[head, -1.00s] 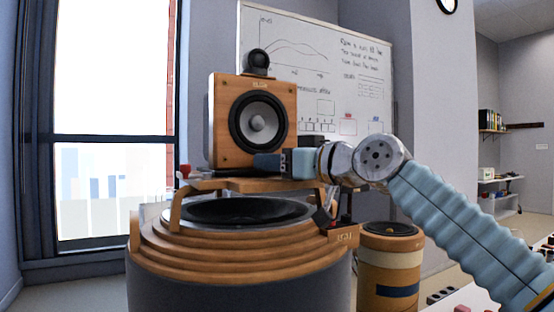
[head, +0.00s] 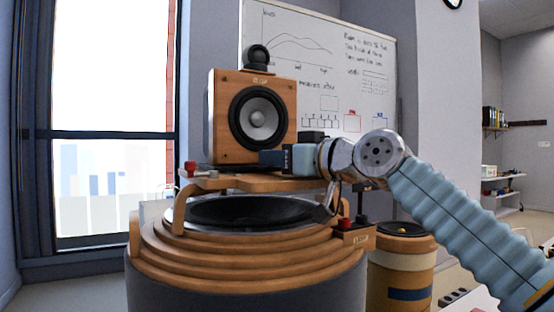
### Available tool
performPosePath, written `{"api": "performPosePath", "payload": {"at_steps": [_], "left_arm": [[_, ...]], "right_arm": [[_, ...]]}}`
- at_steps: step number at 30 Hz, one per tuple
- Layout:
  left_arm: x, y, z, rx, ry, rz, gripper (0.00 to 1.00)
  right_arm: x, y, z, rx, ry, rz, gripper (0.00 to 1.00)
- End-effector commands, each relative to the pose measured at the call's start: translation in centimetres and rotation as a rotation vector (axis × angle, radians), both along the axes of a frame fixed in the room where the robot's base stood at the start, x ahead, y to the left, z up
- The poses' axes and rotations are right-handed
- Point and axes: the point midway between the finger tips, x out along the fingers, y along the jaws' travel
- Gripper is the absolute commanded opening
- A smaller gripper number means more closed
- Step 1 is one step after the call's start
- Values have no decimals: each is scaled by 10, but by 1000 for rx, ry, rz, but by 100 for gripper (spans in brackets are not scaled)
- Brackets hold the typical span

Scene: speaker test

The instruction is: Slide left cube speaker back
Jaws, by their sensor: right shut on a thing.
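The left cube speaker (head: 225,125) is a wooden box with a dark round driver and a small black ball-shaped unit on top. It stands upright on a wooden bridge-like shelf (head: 225,183) over a large round speaker. My right gripper (head: 270,158) reaches in from the right, at the speaker's lower right front corner. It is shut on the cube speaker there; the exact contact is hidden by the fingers. My left gripper is not in view.
The large round speaker (head: 150,255) has stepped wooden rings and a dark cone. A wooden drum-like cylinder (head: 402,265) stands to its right. A small red-topped fitting (head: 344,223) sits near my wrist. A whiteboard (head: 350,65) is behind, a window at left.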

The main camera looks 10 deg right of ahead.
Motion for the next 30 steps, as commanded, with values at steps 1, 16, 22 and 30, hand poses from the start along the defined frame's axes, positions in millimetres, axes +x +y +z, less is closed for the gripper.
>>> {"api": "performPosePath", "payload": {"at_steps": [1, 16, 22, 30], "left_arm": [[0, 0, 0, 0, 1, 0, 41], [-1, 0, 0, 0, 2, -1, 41], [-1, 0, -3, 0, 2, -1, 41], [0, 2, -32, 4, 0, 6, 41]], "right_arm": [[0, 0, 0, 0, 0, 0, 0], [0, 0, -1, -2, 2, 0, 47], [-2, -2, -2, -1, 2, 0, 47], [-44, -31, -7, -2, -2, -5, 47]]}}
